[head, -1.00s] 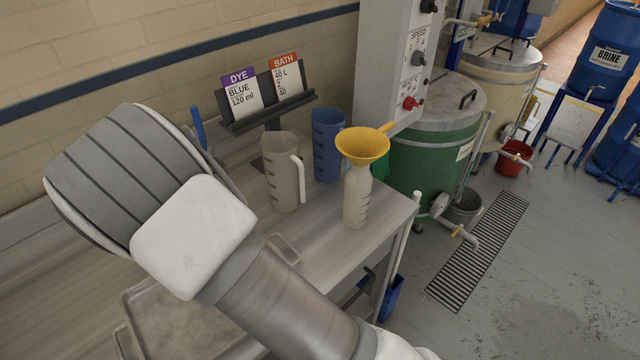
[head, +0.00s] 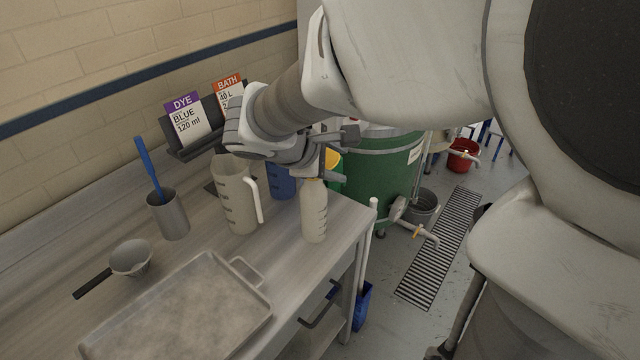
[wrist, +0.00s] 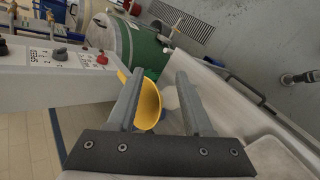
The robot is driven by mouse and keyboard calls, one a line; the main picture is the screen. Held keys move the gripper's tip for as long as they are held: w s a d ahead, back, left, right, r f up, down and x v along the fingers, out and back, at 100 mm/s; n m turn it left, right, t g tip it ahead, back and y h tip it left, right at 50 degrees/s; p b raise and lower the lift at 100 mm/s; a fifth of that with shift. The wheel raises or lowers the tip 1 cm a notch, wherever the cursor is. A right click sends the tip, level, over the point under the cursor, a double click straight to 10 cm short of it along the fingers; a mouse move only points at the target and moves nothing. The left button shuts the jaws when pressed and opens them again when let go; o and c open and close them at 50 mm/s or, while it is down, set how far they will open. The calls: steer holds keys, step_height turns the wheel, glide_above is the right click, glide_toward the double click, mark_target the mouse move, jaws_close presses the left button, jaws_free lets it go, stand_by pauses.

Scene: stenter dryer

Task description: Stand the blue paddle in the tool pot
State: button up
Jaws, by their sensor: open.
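A blue paddle (head: 149,167) stands in a grey metal tool pot (head: 168,218) on the bench at the left of the head view. Its handle rises from the pot and leans slightly left; its lower end is hidden inside. My gripper (head: 332,153) is well to the right of the pot, above a pale bottle (head: 314,213) and beside a yellow funnel (head: 334,160). In the wrist view my gripper (wrist: 160,75) is open, with the funnel (wrist: 149,103) beyond and partly between its fingers. Whether they touch it is unclear. Nothing is held.
A clear jug (head: 236,200) and a blue jug (head: 281,182) stand between the pot and the bottle. A scoop (head: 131,259) and a metal tray (head: 190,310) lie in front. The card stand (head: 187,122) is behind. Bare bench lies around the pot.

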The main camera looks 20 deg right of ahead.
steer(key=s+a+r+m+y, duration=0.1)
steer(key=s+m+y, duration=0.3)
steer(key=s, duration=0.4)
steer(key=s+a+r+m+y, duration=0.1)
steer(key=s+a+m+y, duration=0.2)
steer(key=s+m, duration=0.4)
steer(key=shift+s+a+m+y, duration=0.25)
steer(key=shift+s+y, duration=0.25)
steer(key=shift+s, duration=0.6)
